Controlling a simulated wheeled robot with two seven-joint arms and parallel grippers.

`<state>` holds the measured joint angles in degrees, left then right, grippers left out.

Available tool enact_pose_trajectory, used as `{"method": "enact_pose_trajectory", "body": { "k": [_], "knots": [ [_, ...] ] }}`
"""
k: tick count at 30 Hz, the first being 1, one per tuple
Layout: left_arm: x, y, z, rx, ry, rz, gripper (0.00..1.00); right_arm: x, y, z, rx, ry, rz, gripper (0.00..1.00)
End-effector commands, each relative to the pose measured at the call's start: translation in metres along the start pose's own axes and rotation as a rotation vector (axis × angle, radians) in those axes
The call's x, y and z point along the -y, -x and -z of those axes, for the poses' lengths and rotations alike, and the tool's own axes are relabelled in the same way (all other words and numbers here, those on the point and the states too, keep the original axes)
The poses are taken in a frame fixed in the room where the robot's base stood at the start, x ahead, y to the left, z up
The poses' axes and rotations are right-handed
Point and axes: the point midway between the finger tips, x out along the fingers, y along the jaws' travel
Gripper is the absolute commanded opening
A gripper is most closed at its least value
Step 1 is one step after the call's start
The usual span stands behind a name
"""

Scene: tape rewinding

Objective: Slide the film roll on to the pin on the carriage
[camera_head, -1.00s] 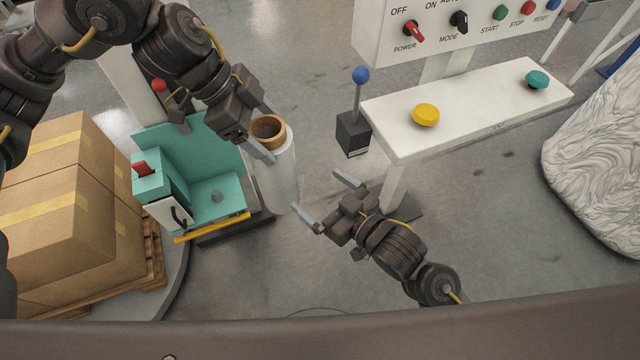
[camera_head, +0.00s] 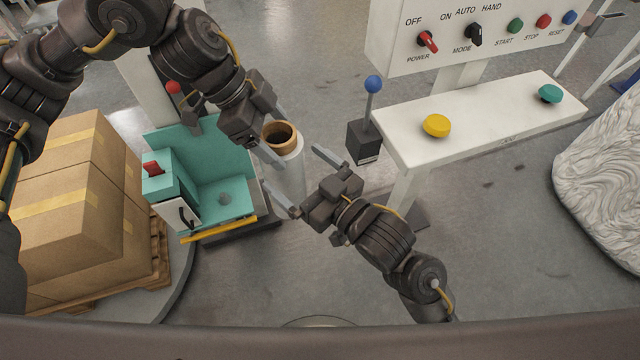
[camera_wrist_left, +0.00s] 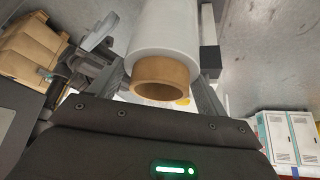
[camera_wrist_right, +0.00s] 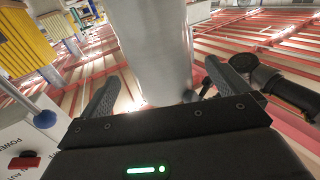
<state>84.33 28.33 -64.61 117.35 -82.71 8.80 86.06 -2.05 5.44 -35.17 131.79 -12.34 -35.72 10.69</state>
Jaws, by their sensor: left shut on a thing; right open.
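The film roll (camera_head: 291,172) is a whitish cylinder with a brown cardboard core, held upright in the air right of the carriage. My left gripper (camera_head: 276,138) is shut on its upper end; the core also shows in the left wrist view (camera_wrist_left: 160,78). My right gripper (camera_head: 306,180) is open with its fingers by the roll's lower part. In the right wrist view the roll (camera_wrist_right: 152,45) stands between and beyond the open fingers.
Cardboard boxes (camera_head: 75,200) on a pallet stand left of the carriage. A control desk (camera_head: 480,110) with buttons and a blue-knobbed lever (camera_head: 372,86) stand to the right. A wrapped load (camera_head: 610,165) is at the far right. Floor between is clear.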

Motion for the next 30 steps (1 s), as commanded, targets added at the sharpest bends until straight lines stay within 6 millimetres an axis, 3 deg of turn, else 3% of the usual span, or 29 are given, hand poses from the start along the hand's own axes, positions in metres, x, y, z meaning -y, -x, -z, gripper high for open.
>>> {"method": "enact_pose_trajectory", "body": {
  "k": [3, 9, 22, 30],
  "knots": [
    [0.000, 0.001, 0.001, -0.002, -0.001, 0.002, 0.10, 0.000, -0.022, 0.001, -0.001, -0.001, 0.000, 1.00],
    [0.000, 0.001, 0.001, -0.002, -0.001, 0.002, 0.10, 0.000, -0.045, 0.000, -0.001, 0.000, -0.001, 1.00],
    [0.000, 0.001, 0.001, -0.002, -0.001, 0.002, 0.10, 0.000, -0.053, 0.000, 0.001, 0.000, -0.001, 1.00],
    [0.000, 0.001, 0.001, -0.002, -0.001, 0.002, 0.10, 0.000, -0.053, 0.000, 0.001, 0.000, -0.001, 0.65]
  ]
}}
